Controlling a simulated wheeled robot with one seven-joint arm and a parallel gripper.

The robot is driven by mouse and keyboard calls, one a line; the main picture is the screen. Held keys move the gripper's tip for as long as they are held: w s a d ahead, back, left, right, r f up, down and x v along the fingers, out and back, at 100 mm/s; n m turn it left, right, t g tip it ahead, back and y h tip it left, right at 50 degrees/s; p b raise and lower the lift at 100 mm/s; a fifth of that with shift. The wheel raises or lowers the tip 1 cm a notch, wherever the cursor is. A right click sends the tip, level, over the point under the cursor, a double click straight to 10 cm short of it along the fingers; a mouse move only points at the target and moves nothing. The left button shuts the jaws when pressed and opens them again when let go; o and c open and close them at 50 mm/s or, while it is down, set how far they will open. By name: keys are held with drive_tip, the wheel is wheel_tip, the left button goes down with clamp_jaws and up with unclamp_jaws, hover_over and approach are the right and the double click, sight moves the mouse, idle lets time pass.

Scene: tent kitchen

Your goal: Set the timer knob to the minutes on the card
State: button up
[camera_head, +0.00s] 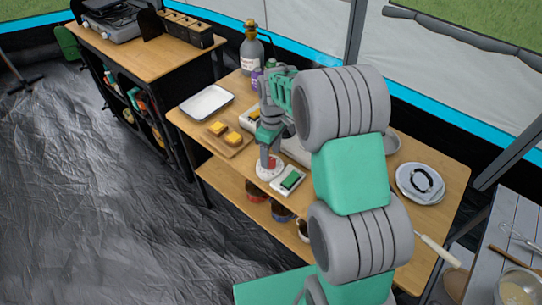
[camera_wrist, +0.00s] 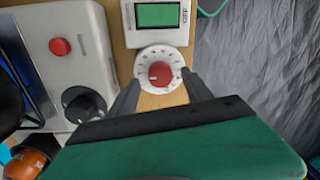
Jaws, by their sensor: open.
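The timer (camera_head: 268,169) is a white round dial with a red knob at its centre, on the wooden table near its front edge. In the wrist view the red knob (camera_wrist: 160,73) sits inside a ring of dark marks. My gripper (camera_wrist: 160,92) is open, with one finger on each side of the dial's lower part. In the head view my gripper (camera_head: 268,152) points down over the knob; contact cannot be told. A small white device with a green screen (camera_head: 290,180) stands beside the dial, and it also shows in the wrist view (camera_wrist: 157,15). No readable minutes card shows.
A white appliance (camera_wrist: 60,60) with a red button and black knob stands close left of the dial in the wrist view. A board with yellow blocks (camera_head: 227,137), a white tray (camera_head: 207,102) and a bottle (camera_head: 251,50) share the table.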

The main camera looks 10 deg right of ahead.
drive_tip(key=shift+f, duration=1.05)
clamp_jaws()
